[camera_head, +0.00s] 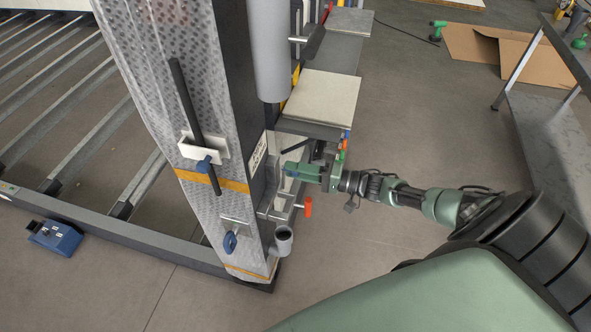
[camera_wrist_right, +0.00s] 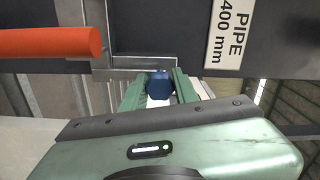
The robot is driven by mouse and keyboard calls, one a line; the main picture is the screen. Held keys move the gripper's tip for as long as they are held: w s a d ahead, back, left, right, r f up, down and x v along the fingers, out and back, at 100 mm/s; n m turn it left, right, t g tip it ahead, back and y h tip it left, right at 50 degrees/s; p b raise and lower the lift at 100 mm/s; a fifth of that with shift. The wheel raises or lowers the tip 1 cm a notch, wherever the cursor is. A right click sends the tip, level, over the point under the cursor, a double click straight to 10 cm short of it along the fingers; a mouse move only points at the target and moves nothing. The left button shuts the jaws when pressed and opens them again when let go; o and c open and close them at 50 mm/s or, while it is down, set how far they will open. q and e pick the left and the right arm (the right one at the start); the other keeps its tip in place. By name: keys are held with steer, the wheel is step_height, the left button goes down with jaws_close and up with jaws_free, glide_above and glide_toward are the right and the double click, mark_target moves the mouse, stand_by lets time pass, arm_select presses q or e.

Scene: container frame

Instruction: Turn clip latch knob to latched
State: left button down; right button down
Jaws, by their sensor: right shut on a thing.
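My right gripper (camera_head: 286,169) reaches in from the right to the side of the column. In the right wrist view it is shut on a blue knob (camera_wrist_right: 159,84), which sits between the two green fingers. In the head view this knob is hidden by the gripper and I cannot make out its turn angle. Two more blue knobs show on the patterned front face: an upper one (camera_head: 205,164) by a white bracket with a dark rod, and a lower one (camera_head: 230,242) on a small clip. My left gripper is not in view.
An orange handle (camera_head: 308,206) sticks out just below my right gripper and looms close in the wrist view (camera_wrist_right: 50,43). A grey pipe end (camera_head: 283,240) is lower down. A "PIPE 400 mm" label (camera_wrist_right: 230,32) is beside the knob. Shelf plates (camera_head: 322,98) project above.

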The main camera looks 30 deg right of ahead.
steer(key=shift+w+d+r, duration=0.1)
stand_by(0.3)
steer(key=c, duration=1.1)
jaws_free()
steer(key=b+v, duration=0.1)
steer(key=v, duration=0.7)
